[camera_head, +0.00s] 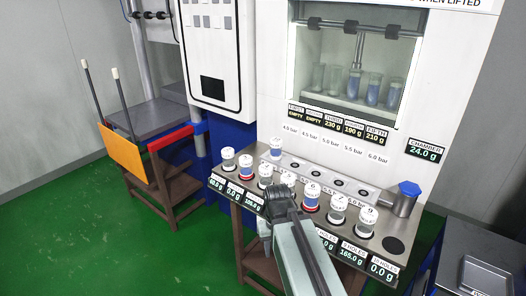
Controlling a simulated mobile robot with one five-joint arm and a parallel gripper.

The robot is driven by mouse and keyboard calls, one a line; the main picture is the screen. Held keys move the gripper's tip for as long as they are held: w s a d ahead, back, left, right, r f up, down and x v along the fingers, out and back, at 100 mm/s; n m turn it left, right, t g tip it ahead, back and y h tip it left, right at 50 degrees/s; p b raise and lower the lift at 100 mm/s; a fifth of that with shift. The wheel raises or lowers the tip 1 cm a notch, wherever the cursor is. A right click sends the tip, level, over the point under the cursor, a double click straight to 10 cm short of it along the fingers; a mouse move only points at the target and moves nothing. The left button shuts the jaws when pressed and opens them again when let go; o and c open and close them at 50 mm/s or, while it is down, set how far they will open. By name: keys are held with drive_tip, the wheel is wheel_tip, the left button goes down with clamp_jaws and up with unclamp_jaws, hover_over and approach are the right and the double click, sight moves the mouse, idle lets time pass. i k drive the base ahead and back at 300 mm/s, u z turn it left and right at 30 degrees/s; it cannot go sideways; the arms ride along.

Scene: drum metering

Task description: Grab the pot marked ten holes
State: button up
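Several small pots with white lids stand in a row along the front of the metering bench. Their lid markings are too small to read, so I cannot tell which is marked ten holes. The rightmost pot (366,221) has a grey body, as does the pot to its left (338,210). A pot with a blue and red body (312,196) stands just right of my gripper. My gripper (281,198) is over the middle of the row, close to a pot (288,181) partly behind it. The fingers' gap and any contact are hidden.
An empty dark round spot (393,245) is at the row's right end. One pot (276,148) stands behind the row on a raised strip with round holes. A blue-capped metal cylinder (405,199) stands at right. A glazed chamber (352,70) holds several tubes.

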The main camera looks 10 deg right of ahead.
sight(275, 143)
drive_tip(key=u, duration=1.85)
drive_tip(key=i, duration=3.75)
drive_tip(key=z, duration=3.35)
drive_tip(key=i, duration=1.05)
